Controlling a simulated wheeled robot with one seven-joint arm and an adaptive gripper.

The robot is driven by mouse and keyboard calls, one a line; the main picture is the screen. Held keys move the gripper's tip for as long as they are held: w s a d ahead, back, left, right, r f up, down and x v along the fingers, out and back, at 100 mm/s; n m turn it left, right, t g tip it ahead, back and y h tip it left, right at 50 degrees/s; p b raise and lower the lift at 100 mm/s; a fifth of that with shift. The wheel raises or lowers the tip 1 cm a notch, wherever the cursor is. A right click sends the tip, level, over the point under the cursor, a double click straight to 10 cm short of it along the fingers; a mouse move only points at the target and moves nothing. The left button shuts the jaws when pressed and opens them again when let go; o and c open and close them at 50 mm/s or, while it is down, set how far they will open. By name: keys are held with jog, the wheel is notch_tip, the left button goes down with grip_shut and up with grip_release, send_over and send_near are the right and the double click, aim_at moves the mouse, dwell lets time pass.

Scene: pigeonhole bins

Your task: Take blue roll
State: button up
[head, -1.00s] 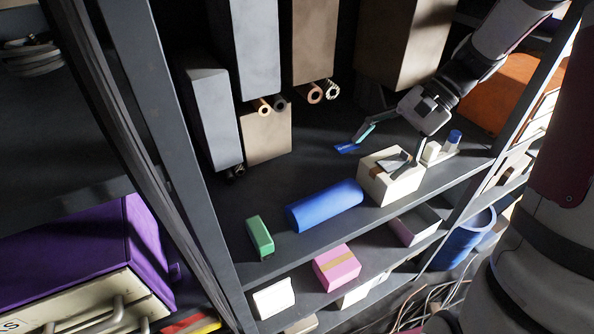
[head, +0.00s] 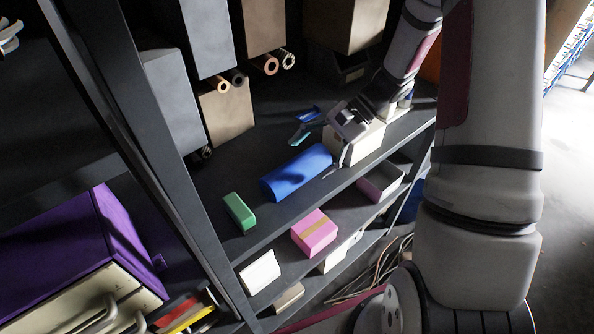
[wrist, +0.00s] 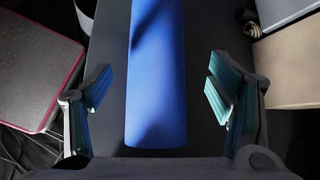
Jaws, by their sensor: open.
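The blue roll (head: 297,173) lies on its side on the dark middle shelf, near the front edge, in the head view. In the wrist view the blue roll (wrist: 156,75) runs lengthwise between my open fingers, with clear space on both sides and a shadow across it. My gripper (head: 322,145) is open and empty at the right end of the roll, in front of a cream box. In the wrist view my gripper (wrist: 160,100) shows teal pads on both fingers, apart from the roll. I cannot tell its exact height above the roll.
A green block (head: 239,212) lies left of the roll. The cream box (head: 364,142) stands just right, partly hidden by my gripper. A pink box (head: 314,233) sits on the shelf below. Grey and brown boxes stand behind. A dark upright (head: 150,150) bounds the left.

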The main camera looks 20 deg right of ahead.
aim_at(306, 163)
jog(key=shift+p+x, duration=0.5)
jog(key=shift+x, duration=2.15)
jog(key=shift+s+d+f, duration=0.1)
jog(key=shift+s+d, duration=0.05)
jog(key=shift+s, duration=0.05)
jog(key=c, duration=1.5)
